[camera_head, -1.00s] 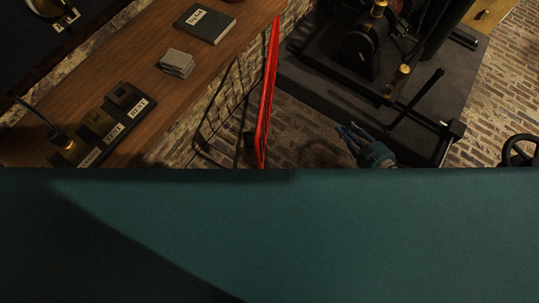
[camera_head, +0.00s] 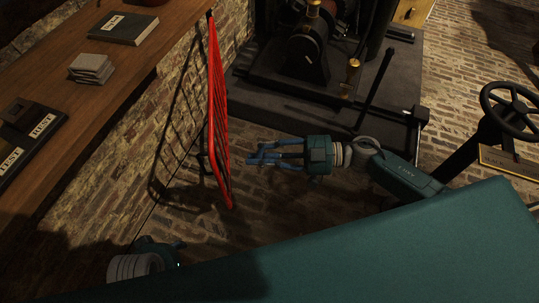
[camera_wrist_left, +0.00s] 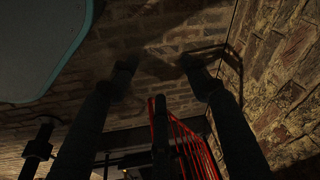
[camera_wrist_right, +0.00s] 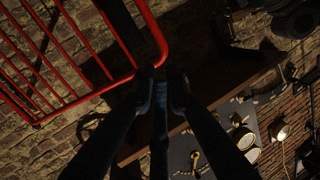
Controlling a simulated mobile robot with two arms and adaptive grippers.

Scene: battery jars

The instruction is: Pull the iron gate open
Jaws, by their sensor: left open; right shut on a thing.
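The iron gate (camera_head: 217,120) is a red barred panel, seen nearly edge-on beside the brick wall in the head view. My right gripper (camera_head: 250,160) reaches from the right to the gate's near side. In the right wrist view its fingers (camera_wrist_right: 162,84) are together at the gate's rounded corner (camera_wrist_right: 158,60); the exact contact is hard to see. My left gripper (camera_head: 180,245) is low at the left, partly hidden by my teal body. In the left wrist view its fingers (camera_wrist_left: 160,80) are spread and empty, with the red gate (camera_wrist_left: 185,150) beyond them.
A wooden bench (camera_head: 130,70) with a book (camera_head: 124,28), stacked grey blocks (camera_head: 91,68) and labelled items runs along the left. A dark machine base (camera_head: 290,105) stands behind the right gripper. A handwheel (camera_head: 512,110) is at the right. Brick floor is clear near the gate.

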